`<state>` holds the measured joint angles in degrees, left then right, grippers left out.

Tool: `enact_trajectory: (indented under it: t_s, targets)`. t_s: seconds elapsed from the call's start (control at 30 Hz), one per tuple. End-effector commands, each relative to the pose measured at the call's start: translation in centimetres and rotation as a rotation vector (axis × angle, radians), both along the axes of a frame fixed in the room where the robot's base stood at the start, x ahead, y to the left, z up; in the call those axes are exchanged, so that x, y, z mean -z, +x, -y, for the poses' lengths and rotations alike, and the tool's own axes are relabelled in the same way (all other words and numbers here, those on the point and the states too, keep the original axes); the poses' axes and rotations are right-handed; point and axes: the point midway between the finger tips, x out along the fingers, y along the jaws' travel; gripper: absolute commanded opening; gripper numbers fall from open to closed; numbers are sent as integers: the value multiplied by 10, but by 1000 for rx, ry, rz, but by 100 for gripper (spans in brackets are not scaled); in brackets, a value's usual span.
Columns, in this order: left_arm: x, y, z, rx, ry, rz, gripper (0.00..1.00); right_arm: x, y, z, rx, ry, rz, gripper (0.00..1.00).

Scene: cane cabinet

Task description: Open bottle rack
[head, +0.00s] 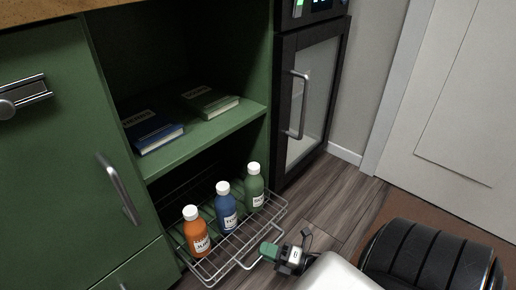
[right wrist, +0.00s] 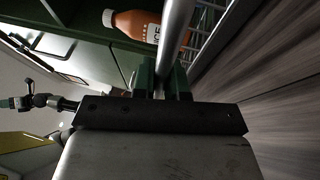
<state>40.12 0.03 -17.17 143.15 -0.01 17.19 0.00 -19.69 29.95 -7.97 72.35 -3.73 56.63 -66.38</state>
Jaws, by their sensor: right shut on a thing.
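The wire bottle rack (head: 214,272) is out of the lower opening of the green cabinet. It holds an orange bottle (head: 196,236), a blue bottle (head: 227,212) and a green bottle (head: 254,188), all upright with white caps. My right gripper (head: 270,251) is at the rack's front, its green fingers shut on the rack handle, a metal bar (right wrist: 174,38) in the right wrist view. The orange bottle (right wrist: 135,24) shows there too. A green-tipped part at the left edge of that view looks like my left gripper (right wrist: 12,102); its jaws are unclear.
A blue book (head: 153,133) and a green book (head: 210,101) lie on the shelf above the rack. A black glass-door appliance (head: 308,100) stands right of the cabinet. Wood floor (head: 330,195) is clear before it. A white door (head: 455,100) is at the right.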

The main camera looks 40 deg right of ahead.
Motion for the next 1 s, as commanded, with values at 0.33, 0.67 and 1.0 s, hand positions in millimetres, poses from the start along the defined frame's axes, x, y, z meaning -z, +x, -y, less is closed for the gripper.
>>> enact_trajectory:
  t_s: [0.33,0.67,1.0]
  targets:
    - [0,-2,0,1,-1,5,43,2,-1,-1,0,0,-2,17]
    - [0,-2,0,1,-1,4,43,0,-1,0,1,0,0,38]
    - [-14,-1,0,1,0,2,43,4,-30,15,3,0,-4,38]
